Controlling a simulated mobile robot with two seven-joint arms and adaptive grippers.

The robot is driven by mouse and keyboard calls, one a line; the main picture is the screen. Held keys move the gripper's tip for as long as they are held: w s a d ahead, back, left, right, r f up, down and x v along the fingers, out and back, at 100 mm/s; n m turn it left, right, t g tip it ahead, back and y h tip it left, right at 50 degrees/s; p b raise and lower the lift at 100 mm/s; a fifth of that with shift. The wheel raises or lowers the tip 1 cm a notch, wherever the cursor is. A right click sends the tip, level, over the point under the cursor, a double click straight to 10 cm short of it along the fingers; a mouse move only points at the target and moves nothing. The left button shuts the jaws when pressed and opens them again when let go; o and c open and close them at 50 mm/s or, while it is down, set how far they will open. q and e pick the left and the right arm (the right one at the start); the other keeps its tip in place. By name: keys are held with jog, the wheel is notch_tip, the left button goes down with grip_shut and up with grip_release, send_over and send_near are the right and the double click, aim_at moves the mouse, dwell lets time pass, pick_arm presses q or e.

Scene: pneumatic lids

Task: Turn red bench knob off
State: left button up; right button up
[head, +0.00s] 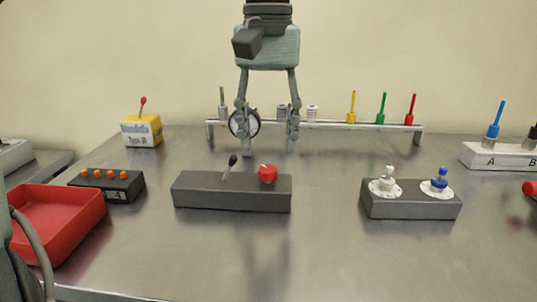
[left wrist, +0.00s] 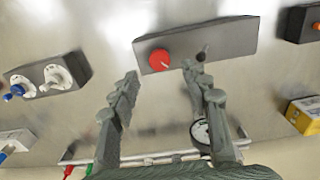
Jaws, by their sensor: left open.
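The red knob (head: 268,173) sits on the right half of a dark grey box (head: 232,194), with a small pale pointer mark on its top. A black lever (head: 230,166) stands on the same box, left of the knob in the head view. My left gripper (head: 265,147) hangs pointing down with its fingers apart and nothing between them. In the left wrist view the knob (left wrist: 159,60) shows just beyond and between the fingertips (left wrist: 160,74), apart from them. The lever (left wrist: 201,55) is near one fingertip there. My right gripper is not in view.
A red tray (head: 85,229) and a box with orange buttons (head: 110,184) are at left. A yellow box (head: 142,131) stands behind. A rail (head: 390,127) with a gauge and coloured tools runs along the back. A two-valve box (head: 411,205) is at right. The front middle is clear.

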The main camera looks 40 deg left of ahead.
aim_at(268, 167)
pick_arm(q)
jog(key=shift+f, duration=2.3)
jog(key=shift+w, duration=0.1)
grip_shut()
